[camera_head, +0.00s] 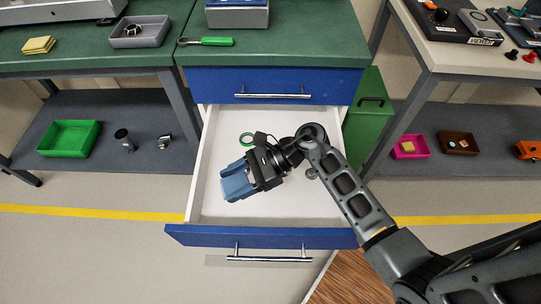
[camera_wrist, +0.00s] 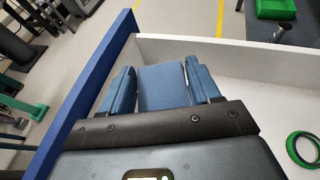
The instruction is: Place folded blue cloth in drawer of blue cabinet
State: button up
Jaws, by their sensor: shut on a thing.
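The blue cabinet (camera_head: 330,85) has its lower drawer (camera_head: 200,236) pulled wide open, with a white inside and a blue front. My gripper (camera_head: 238,182) is over the front left part of the drawer's inside. It is shut on the folded blue cloth (camera_wrist: 162,88), which shows between the two blue fingers in the wrist view. I cannot tell whether the cloth touches the drawer floor. A green ring (camera_head: 246,139) lies in the drawer behind the gripper; it also shows in the wrist view (camera_wrist: 302,149). My arm hides part of the drawer's right side.
The upper drawer (camera_head: 215,86) is shut. A green-handled tool (camera_head: 206,41) and a grey box (camera_head: 238,15) are on the cabinet top. A small grey item (camera_head: 312,174) shows by my arm in the drawer. A green bin (camera_head: 70,138) stands on the left shelf. The drawer's front right floor is clear.

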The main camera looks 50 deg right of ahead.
aim_at(242, 205)
jog(key=shift+s+f, duration=0.25)
jog(key=shift+s, duration=0.05)
jog(key=shift+n+g, duration=0.3)
notch_tip(242, 205, down, 10)
jog(key=shift+a+r+b, duration=0.15)
jog(key=shift+r+b, duration=0.05)
jog(key=shift+b, duration=0.25)
jog(key=o, duration=1)
jog(key=shift+r, duration=0.1)
jog(key=b+v, duration=0.1)
jog(key=v, duration=1.1)
